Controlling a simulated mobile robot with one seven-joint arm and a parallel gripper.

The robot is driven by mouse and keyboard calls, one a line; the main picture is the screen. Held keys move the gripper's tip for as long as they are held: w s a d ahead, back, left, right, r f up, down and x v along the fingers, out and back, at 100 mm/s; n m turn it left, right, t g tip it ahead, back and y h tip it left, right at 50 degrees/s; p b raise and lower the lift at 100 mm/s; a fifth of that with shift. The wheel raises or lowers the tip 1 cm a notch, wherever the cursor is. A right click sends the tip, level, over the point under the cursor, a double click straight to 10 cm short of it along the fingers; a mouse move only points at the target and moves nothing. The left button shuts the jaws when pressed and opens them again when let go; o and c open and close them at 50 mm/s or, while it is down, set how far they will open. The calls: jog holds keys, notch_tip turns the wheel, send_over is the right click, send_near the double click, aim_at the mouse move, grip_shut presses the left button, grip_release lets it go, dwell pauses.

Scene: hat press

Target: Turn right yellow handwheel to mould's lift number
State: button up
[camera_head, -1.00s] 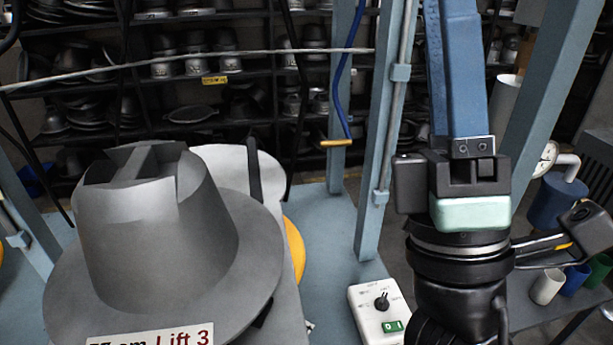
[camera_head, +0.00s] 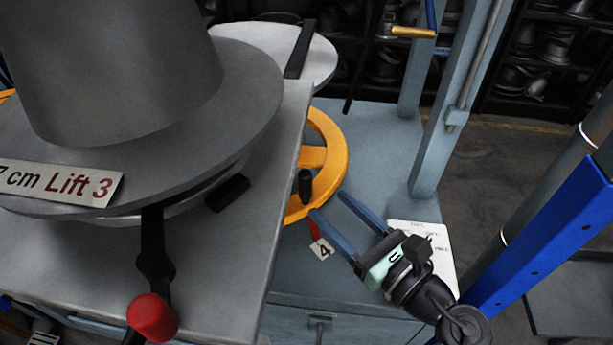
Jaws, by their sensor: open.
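The right yellow handwheel (camera_head: 337,158) lies at the right side of the press, its left part hidden under the grey plate. A dark knob (camera_head: 305,186) stands on its rim near the front. A red pointer (camera_head: 314,230) and a tag reading 4 (camera_head: 321,249) sit just in front of the rim. The grey hat mould (camera_head: 110,70) bears a label (camera_head: 62,184) whose visible part reads "7 cm Lift 3". My gripper (camera_head: 331,209) is open, its two blue fingers pointing up-left at the wheel's front edge, near the knob, with nothing between them.
A red-knobbed lever (camera_head: 152,318) stands at the plate's front. A blue-grey post (camera_head: 440,125) rises behind, and a yellow-handled lever (camera_head: 412,32) hangs at the top. The bench right of the wheel is clear.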

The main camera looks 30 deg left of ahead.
aim_at(310, 184)
jog(key=x, duration=0.8)
jog(key=shift+w+a, duration=0.15)
jog(key=shift+a, duration=0.1)
grip_shut()
dwell(1.0)
